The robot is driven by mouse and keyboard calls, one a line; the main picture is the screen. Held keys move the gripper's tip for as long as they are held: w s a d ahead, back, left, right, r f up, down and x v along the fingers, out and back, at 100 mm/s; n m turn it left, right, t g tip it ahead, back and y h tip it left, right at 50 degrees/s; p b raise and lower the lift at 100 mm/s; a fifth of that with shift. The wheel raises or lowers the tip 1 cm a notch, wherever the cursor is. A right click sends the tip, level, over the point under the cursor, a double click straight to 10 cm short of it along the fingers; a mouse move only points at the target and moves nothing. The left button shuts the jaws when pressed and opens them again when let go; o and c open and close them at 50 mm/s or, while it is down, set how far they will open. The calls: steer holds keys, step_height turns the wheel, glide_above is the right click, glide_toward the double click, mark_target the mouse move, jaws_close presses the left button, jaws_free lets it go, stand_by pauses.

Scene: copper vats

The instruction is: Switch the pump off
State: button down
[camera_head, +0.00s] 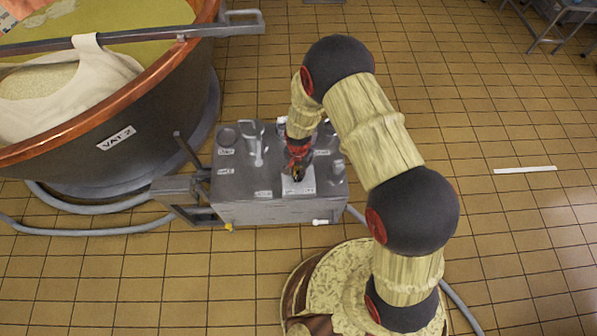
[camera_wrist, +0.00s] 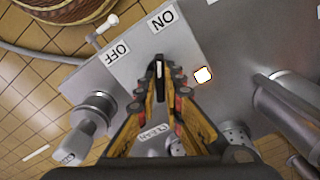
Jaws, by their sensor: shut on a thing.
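The grey pump unit (camera_head: 265,207) stands on the tiled floor, right of the vat. My gripper (camera_head: 298,166) reaches down onto its top, near a pale switch plate (camera_head: 300,187). In the wrist view my gripper (camera_wrist: 160,75) is shut on a small dark piece with a white stripe, which looks like the pump switch (camera_wrist: 159,69); the fingers hide most of it. The OFF label (camera_wrist: 116,53) lies to its upper left and the ON label (camera_wrist: 163,17) above it. I cannot tell which setting the switch is at.
VAT 2 (camera_head: 117,138) with a copper rim stands left. Hoses (camera_head: 100,230) run along the floor. A knob (camera_wrist: 92,112) stands left of my fingers and metal pipes (camera_wrist: 285,100) stand right. A white-tipped stub (camera_wrist: 108,24) sticks out at the edge. The floor at right is mostly clear.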

mark_target(298, 173)
steer(key=shift+n, duration=0.3)
steer(key=n+p, duration=0.1)
steer(key=n, duration=0.4)
steer(key=shift+p, duration=0.4)
steer(key=n+p, duration=0.1)
steer(key=n, duration=0.5)
steer(key=shift+n, duration=0.3)
steer(key=c, duration=1.9)
jaws_free()
step_height(298, 173, up, 12)
